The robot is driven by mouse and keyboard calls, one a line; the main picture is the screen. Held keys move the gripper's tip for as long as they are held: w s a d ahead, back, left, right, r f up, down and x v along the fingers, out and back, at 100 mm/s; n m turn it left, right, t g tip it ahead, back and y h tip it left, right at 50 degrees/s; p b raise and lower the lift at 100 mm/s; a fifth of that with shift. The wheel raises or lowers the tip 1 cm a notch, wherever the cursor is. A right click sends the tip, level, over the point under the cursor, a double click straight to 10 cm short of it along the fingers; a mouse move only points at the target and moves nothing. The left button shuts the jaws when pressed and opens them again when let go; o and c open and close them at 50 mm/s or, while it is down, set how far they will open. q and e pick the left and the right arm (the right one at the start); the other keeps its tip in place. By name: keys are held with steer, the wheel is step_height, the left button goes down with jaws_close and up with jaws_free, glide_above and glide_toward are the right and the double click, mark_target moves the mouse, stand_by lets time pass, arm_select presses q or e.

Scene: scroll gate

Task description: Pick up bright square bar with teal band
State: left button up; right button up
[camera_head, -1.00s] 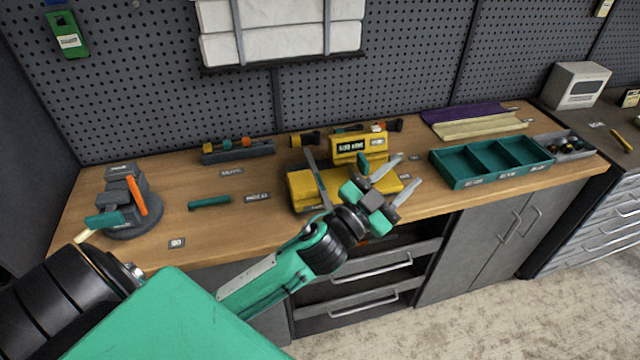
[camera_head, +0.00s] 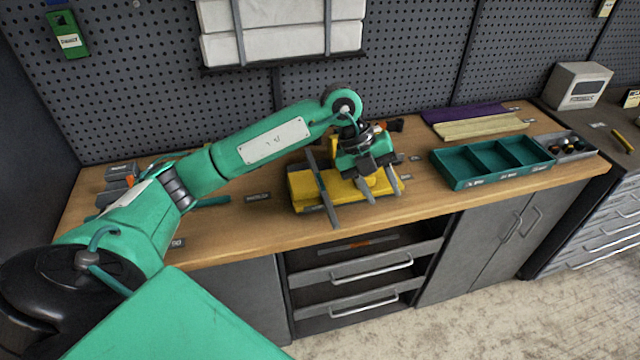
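I cannot single out a bright square bar with a teal band for certain in the head view. A teal strip (camera_head: 213,201) lies on the bench, partly behind my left arm. My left gripper (camera_head: 386,194) is over the right part of the yellow fixture (camera_head: 303,188), pointing down, its two grey fingers apart. No bar shows between them. The gripper hides much of the fixture's back and right. A dark grey bar (camera_head: 321,180) crosses the fixture left of the gripper. My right gripper is not in view.
A teal compartment tray (camera_head: 487,181) stands to the right, with purple (camera_head: 462,114) and cream (camera_head: 480,129) strips behind it. The pegboard wall rises behind.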

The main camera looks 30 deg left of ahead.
arm_select(q)
steer(key=w+a+r+n+y, duration=0.1)
steer(key=a+r+n+y, duration=0.15)
steer(key=a, duration=0.45)
steer(key=a+r+n+y, duration=0.1)
steer(key=a+y, duration=0.2)
steer(key=a, duration=0.3)
steer(key=p, duration=0.2)
glide_above(326, 196)
steer(key=shift+y, duration=0.35)
step_height(326, 196, down, 9)
steer(key=shift+d+r, duration=0.1)
steer(key=shift+s+f+p, duration=0.1)
steer(key=shift+f+p, duration=0.45)
steer(key=shift+p, duration=0.1)
step_height(326, 196, down, 4)
steer(key=shift+r+p, duration=0.25)
steer(key=shift+p, duration=0.45)
steer(key=shift+f, duration=0.35)
steer(key=c, duration=0.8)
jaws_close()
steer(key=shift+r, duration=0.1)
